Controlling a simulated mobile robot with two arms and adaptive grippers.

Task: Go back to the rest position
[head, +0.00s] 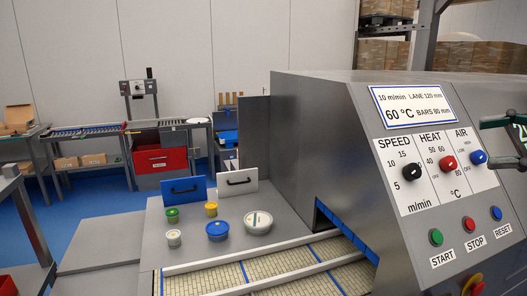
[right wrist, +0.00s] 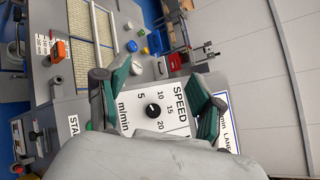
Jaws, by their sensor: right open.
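My right gripper (head: 490,143) is at the right edge of the head view, in front of the machine's sloped control panel (head: 385,141). In the right wrist view its two green-padded fingers (right wrist: 160,75) are spread apart with nothing between them. The black SPEED knob (head: 408,172) stands on the panel and also shows beyond the fingers in the right wrist view (right wrist: 153,109). The red HEAT knob (head: 447,164) and blue AIR knob (head: 478,157) are to its right in the head view. My left gripper is not in view.
START (head: 436,237), STOP (head: 468,224) and RESET (head: 496,213) buttons are on the panel. Several lidded tubs, including a blue one (head: 217,230), stand on the grey deck beside the conveyor (head: 260,268). A red bin (head: 160,160) is farther back. Blue floor lies open at left.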

